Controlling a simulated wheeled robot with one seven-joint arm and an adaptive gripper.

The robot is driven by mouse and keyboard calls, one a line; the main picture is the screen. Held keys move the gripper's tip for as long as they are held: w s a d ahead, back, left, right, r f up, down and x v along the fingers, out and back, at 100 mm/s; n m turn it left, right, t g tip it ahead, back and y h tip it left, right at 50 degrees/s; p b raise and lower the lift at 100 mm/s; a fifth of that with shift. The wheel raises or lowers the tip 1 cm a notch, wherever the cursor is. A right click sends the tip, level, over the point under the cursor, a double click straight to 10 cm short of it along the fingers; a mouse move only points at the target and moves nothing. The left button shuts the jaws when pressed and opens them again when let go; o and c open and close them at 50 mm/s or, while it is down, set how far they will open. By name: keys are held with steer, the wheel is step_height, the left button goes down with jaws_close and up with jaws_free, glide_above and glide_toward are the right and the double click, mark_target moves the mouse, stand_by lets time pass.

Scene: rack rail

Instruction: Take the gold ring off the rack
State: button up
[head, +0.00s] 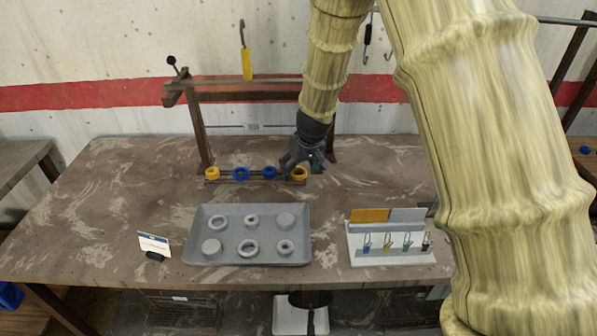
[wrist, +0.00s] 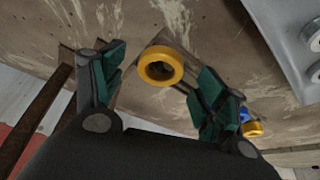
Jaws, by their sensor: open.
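A gold ring (head: 300,173) sits at the right end of the low rack (head: 226,181) on the table. It also shows in the wrist view (wrist: 178,67) with its dark centre visible. My gripper (head: 304,163) is just above this ring, pointing down, and partly covers it in the head view. In the wrist view its green-padded fingers are open on either side of the ring, with visible gaps. Another gold ring (head: 212,173) is at the rack's left end, with two blue rings (head: 240,174) (head: 268,172) between.
A grey tray (head: 190,230) with several grey rings and discs lies in front of the rack. A white stand (head: 395,258) with small hooked items is at the right. A wooden frame (head: 200,130) rises behind the rack. A small card (head: 154,243) stands front left.

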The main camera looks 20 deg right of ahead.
steer(key=shift+f, duration=0.3)
steer(key=shift+w+f, duration=0.15)
steer(key=c, duration=1.1)
